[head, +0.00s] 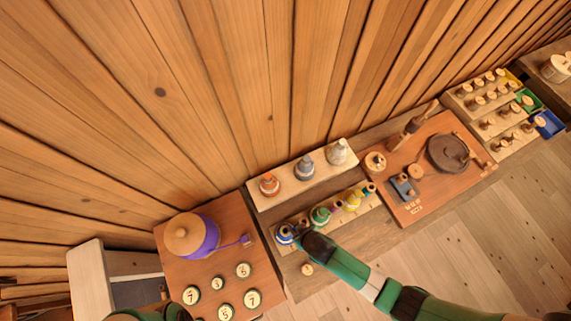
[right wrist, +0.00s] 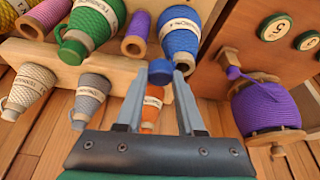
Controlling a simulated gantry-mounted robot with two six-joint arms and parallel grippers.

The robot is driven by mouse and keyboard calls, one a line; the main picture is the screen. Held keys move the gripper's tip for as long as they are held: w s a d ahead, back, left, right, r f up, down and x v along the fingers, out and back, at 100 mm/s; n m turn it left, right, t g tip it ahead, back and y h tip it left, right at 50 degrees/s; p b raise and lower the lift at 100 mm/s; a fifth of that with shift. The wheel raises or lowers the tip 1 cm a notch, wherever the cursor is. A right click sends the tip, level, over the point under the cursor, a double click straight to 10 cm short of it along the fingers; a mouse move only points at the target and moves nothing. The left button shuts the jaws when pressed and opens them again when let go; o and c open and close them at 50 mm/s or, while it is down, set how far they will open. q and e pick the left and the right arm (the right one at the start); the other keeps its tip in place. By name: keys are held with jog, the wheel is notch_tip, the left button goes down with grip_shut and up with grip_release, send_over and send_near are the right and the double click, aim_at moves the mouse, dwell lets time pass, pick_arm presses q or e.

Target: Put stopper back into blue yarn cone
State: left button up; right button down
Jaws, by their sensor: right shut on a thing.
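The blue yarn cone (head: 284,233) stands at the near left end of the front rack. It shows in the right wrist view (right wrist: 181,28) with a pale label and its narrow end towards my gripper. My right gripper (right wrist: 160,76) is shut on a small blue stopper (right wrist: 160,69), held at the fingertips right beside the cone's narrow end. Whether the stopper touches the cone I cannot tell. In the head view my right gripper (head: 302,236) is beside the blue cone, and its own dark body hides the stopper. My left gripper's fingers do not show.
A green cone (head: 320,215) and a small purple spool (right wrist: 139,32) stand close beside the blue cone. An orange cone (head: 269,185) and grey cones are on the back rack (head: 322,175). A large purple spool (head: 205,236) and numbered discs lie on the left board.

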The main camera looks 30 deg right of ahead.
jog(key=shift+w+a, duration=0.55)
jog(key=shift+a, duration=0.35)
jog(key=shift+w+a, duration=0.5)
jog(key=shift+a, duration=0.4)
jog(key=shift+f, duration=0.15)
jog(key=shift+f+b, duration=1.05)
jog(key=shift+b, duration=0.15)
jog(key=shift+c, duration=0.2)
grip_release()
jog(key=shift+r, duration=0.1)
